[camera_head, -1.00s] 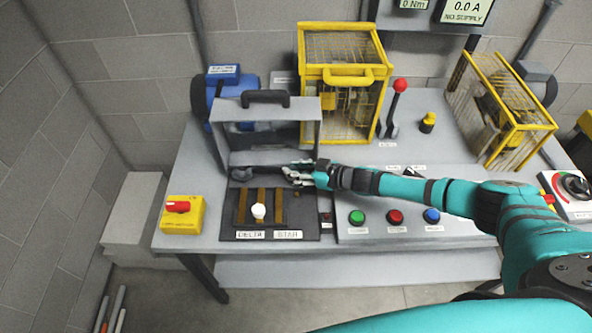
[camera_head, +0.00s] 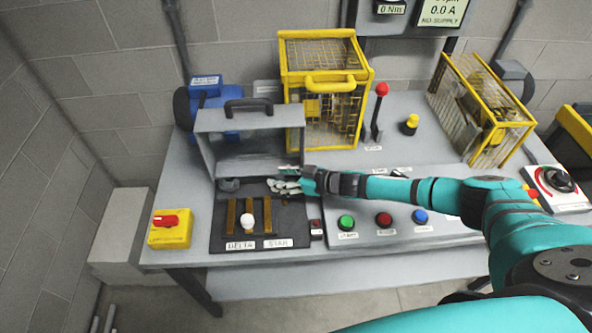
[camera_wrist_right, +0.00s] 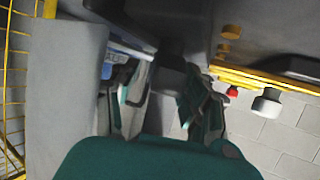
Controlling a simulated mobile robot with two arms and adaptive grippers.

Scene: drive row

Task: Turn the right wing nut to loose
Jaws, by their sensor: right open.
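The terminal box has a raised grey cover (camera_head: 250,120) with a black handle. Its dark base panel (camera_head: 293,229) carries three brass bars, a white knob (camera_head: 248,221) and DELTA and STAR labels. A dark grey wing nut (camera_head: 229,184) shows at the panel's back left. My right gripper (camera_head: 284,180) is open at the panel's back right, its fingers spread and pointing left. It hides most of the spot where the right wing nut would be. In the right wrist view its open fingers (camera_wrist_right: 168,88) flank a dark grey block; I cannot tell whether they touch it.
A yellow switch box (camera_head: 170,229) with a red handle stands left of the panel. Green, red and blue buttons (camera_head: 384,219) lie right of it, below my forearm. A yellow cage (camera_head: 318,48) and a red-knobbed lever (camera_head: 379,105) stand behind. The raised cover overhangs close to my gripper.

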